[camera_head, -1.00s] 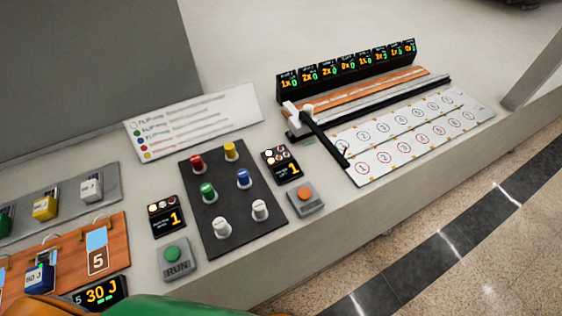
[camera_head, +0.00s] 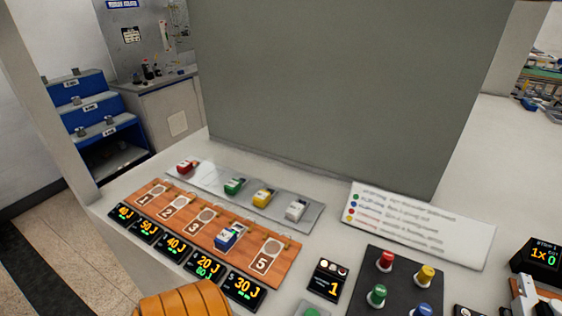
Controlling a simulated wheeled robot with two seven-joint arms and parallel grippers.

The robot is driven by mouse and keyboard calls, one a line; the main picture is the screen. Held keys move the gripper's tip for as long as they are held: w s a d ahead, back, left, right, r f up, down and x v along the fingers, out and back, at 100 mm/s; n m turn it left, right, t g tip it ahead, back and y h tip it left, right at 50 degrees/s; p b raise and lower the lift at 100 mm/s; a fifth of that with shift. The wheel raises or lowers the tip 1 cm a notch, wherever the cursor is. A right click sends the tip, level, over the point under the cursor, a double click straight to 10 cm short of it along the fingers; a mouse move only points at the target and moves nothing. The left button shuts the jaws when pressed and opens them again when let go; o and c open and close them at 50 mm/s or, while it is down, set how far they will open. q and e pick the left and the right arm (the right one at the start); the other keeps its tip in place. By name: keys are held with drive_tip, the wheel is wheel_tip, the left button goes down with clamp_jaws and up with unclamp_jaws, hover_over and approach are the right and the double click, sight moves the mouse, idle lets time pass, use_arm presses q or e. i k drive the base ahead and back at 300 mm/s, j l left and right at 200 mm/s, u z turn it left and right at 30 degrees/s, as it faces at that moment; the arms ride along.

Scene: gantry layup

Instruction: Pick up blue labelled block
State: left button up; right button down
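The blue labelled block (camera_head: 225,240) has a white label on top. It sits upright on the orange board (camera_head: 265,263), in the place just left of the one marked 5. Neither of my grippers is in view. A rounded orange part of my own arm shows at the bottom edge, in front of the displays. Nothing visible is touching the blue block.
A grey tray (camera_head: 314,217) behind the board holds red (camera_head: 185,167), green (camera_head: 234,187), yellow (camera_head: 263,198) and white (camera_head: 295,211) blocks. Displays (camera_head: 243,286) line the board's front. A tall grey panel (camera_head: 345,90) stands behind. A dark panel with coloured knobs (camera_head: 386,261) is at right.

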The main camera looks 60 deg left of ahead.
sight(227, 237)
drive_tip(key=j+u, duration=0.1)
drive_tip(key=u, duration=0.4)
drive_tip(key=j+u, duration=0.1)
drive_tip(key=u, duration=0.35)
drive_tip(key=k+j+u, duration=0.1)
drive_tip(key=u, duration=0.4)
drive_tip(key=j+u, duration=0.15)
drive_tip(key=u, duration=0.35)
drive_tip(key=j+z, duration=0.15)
drive_tip(key=k+j, duration=0.05)
